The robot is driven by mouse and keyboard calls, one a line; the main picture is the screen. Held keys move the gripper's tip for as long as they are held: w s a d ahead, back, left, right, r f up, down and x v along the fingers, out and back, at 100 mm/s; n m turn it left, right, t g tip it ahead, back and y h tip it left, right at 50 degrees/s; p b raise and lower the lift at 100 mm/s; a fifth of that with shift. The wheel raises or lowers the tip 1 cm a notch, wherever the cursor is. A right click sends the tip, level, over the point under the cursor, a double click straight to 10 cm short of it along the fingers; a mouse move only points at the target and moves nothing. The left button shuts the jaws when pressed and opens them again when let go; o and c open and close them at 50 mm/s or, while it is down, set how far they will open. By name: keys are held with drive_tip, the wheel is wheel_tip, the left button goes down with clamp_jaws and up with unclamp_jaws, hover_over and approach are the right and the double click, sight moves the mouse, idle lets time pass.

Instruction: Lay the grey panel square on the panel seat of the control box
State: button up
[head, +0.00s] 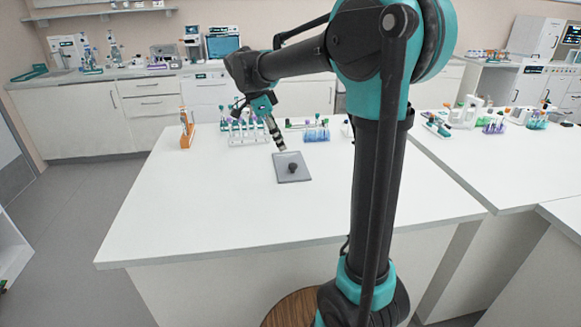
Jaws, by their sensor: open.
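A grey panel (284,175) with a dark round knob (293,168) on it lies on the white table in the head view. My gripper (282,149) points down just above the panel's far left edge. It is small in this view; it is open and apart from the knob. I cannot tell whether its tips touch the panel. I cannot make out a control box or its panel seat for certain; my arm covers part of the table to the right.
A white tube rack (249,137) stands behind and left of the panel. A blue rack (317,135) stands behind it to the right. An orange-brown holder (187,130) is near the table's left edge. The table's front left (190,220) is clear.

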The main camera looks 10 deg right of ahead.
sight(292, 165)
drive_tip(key=x, duration=1.1)
drive_tip(key=shift+w+a, duration=0.1)
drive_tip(key=shift+c, duration=0.3)
clamp_jaws()
